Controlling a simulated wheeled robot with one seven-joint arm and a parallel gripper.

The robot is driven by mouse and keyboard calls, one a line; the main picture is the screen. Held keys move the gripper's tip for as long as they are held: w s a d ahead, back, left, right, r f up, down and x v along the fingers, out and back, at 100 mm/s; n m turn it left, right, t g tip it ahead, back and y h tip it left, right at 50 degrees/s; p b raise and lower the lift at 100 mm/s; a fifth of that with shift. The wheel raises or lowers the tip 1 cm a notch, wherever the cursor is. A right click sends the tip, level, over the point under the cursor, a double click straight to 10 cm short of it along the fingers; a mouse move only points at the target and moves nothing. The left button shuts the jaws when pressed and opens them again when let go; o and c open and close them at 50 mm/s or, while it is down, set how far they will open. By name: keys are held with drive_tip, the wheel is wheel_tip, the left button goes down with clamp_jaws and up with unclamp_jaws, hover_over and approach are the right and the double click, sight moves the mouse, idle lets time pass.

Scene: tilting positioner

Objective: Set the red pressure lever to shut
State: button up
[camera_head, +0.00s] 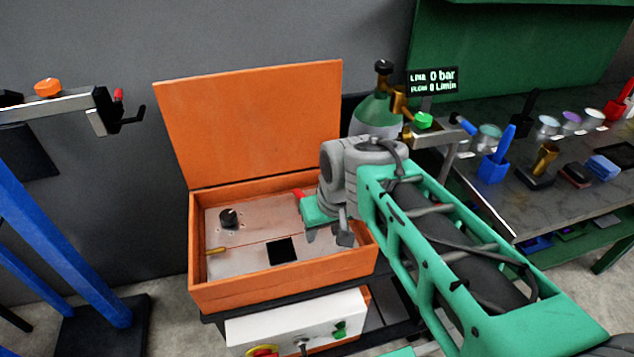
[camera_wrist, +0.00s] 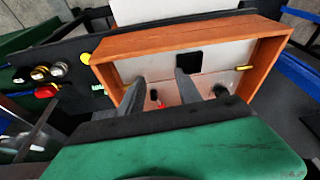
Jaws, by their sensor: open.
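The red pressure lever (camera_head: 298,193) shows as a small red piece at the back of the orange box, beside my gripper, which hides part of it. In the wrist view a small red part (camera_wrist: 160,104), apparently this lever, appears in the gap between my fingers. Whether it is touched, and its exact setting, I cannot tell. My gripper (camera_head: 327,234) points down over the right part of the box's metal panel (camera_head: 232,262). In the wrist view my gripper (camera_wrist: 161,82) has its two dark fingers apart, with nothing held.
The panel also has a black knob (camera_head: 229,217), a square opening (camera_head: 281,251) and a yellow piece (camera_head: 215,251). The raised orange lid (camera_head: 252,122) stands behind. A bench (camera_head: 490,205) stands right.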

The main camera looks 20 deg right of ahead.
drive_tip(key=w+n+y+p, duration=0.1)
drive_tip(key=w, duration=1.1)
drive_tip(key=n+y+p, duration=0.1)
drive_tip(key=y, duration=0.1)
approach(301, 193)
drive_tip(key=shift+n, duration=0.3)
drive_tip(key=p+x, duration=0.1)
drive_tip(key=x, duration=0.7)
drive_tip(key=shift+w+a+f, duration=0.1)
drive_tip(key=shift+f, duration=0.25)
drive_tip(key=shift+c, duration=0.2)
clamp_jaws()
